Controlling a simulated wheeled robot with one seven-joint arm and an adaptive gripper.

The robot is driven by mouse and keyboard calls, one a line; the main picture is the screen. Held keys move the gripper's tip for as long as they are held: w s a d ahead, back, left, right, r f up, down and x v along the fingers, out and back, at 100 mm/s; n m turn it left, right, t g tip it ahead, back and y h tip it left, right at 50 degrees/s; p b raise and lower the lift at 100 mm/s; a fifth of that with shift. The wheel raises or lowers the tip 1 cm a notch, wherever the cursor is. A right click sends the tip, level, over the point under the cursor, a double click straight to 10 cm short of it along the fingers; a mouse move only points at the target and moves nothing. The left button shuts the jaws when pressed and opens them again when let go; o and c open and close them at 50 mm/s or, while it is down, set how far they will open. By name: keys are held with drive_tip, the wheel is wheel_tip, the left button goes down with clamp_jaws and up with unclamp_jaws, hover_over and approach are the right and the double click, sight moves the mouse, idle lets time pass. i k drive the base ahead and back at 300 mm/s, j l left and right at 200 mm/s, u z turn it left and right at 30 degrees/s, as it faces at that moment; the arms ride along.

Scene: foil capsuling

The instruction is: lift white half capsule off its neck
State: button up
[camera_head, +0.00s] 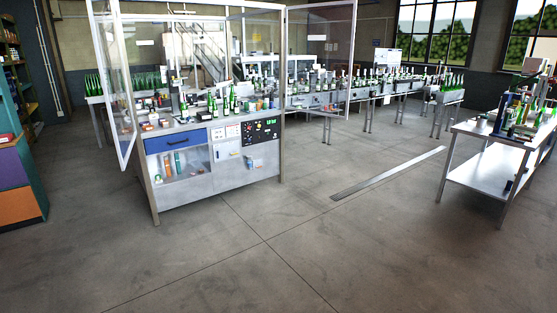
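A grey workstation (233,170) with framed clear panels stands left of centre, across open floor from me. Green bottles (232,101) stand on its worktop among many small items. I cannot make out a white half capsule on any bottle neck; the things there are too small to tell. My gripper is not in view.
A conveyor line (330,98) with bottles runs behind the workstation. A steel table (480,133) with bottles and boxes stands at the right. A clear door panel (322,60) swings out at the workstation's right. A metal floor strip (390,172) crosses the open floor. The foreground is clear.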

sight(183, 96)
drive_tip(key=i, duration=2.75)
drive_tip(key=i+u, duration=0.1)
drive_tip(key=i, duration=0.45)
drive_tip(key=i+l, duration=0.1)
drive_tip(key=i, duration=0.5)
drive_tip(key=i+l+u, duration=0.15)
drive_tip(key=i, duration=0.4)
drive_tip(key=i+l+u, duration=0.1)
drive_tip(key=i, duration=0.45)
drive_tip(key=i+l+u, duration=0.2)
drive_tip(key=i+u, duration=0.25)
drive_tip(key=i+l+u, duration=0.3)
drive_tip(key=u, duration=0.15)
drive_tip(key=i+l+u, duration=0.6)
drive_tip(key=l+u, duration=0.25)
drive_tip(key=l, duration=0.2)
drive_tip(key=i+l+u, duration=0.15)
drive_tip(key=l, duration=0.15)
drive_tip(key=l+u, duration=0.1)
drive_tip(key=l, duration=0.2)
drive_tip(key=i+j+z, duration=0.15)
drive_tip(key=i+j, duration=0.35)
drive_tip(key=i, duration=0.05)
